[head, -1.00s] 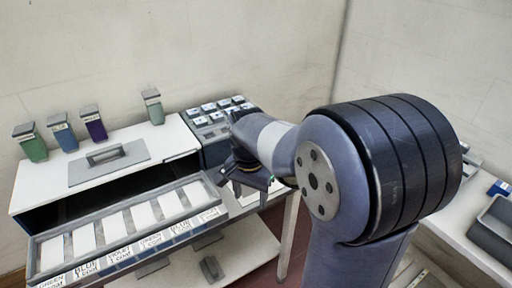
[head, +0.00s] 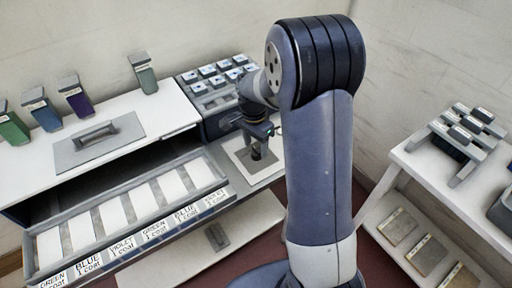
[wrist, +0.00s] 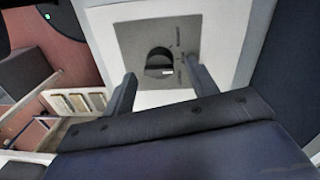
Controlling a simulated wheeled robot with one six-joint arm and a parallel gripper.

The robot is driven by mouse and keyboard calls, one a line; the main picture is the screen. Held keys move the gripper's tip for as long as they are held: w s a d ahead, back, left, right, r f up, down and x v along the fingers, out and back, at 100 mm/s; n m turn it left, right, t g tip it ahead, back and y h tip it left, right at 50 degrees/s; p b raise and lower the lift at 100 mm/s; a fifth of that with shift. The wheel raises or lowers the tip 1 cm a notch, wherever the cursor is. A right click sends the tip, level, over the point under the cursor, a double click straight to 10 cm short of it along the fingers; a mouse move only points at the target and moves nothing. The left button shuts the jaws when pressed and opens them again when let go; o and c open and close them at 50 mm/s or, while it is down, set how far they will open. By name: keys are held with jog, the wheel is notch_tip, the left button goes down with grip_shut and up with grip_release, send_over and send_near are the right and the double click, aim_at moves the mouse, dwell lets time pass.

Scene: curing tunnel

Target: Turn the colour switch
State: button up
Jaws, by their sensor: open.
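The colour switch (wrist: 158,58) is a dark round knob with a pale mark, set on a grey plate (wrist: 135,40) with small lettering to the knob's right. My gripper (wrist: 160,74) is open. Its two fingers straddle the near side of the knob in the wrist view, with nothing between them; whether they touch it I cannot tell. In the head view my gripper (head: 260,137) points down over the plate (head: 241,158) on the white bench, and it largely hides the knob.
A grey block of white-topped keys (head: 213,78) stands behind the plate. To the left are a tray (head: 32,249) of labelled white cards, a handled lid (head: 70,155) and several coloured containers (head: 76,96). A white shelf unit (head: 418,172) stands at right.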

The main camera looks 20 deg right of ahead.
jog(key=shift+s+f, duration=0.1)
jog(key=shift+f, duration=1.1)
jog(key=shift+c, duration=0.5)
jog(key=c, duration=0.8)
jog(key=shift+c, duration=0.2)
jog(key=shift+n, duration=0.4)
jog(key=n+b, duration=0.1)
jog(key=n, duration=0.3)
jog(key=shift+n, duration=0.3)
jog(key=shift+r+n+t+b, duration=0.1)
jog(key=shift+n+t+b, duration=0.25)
jog(key=shift+n, duration=1.95)
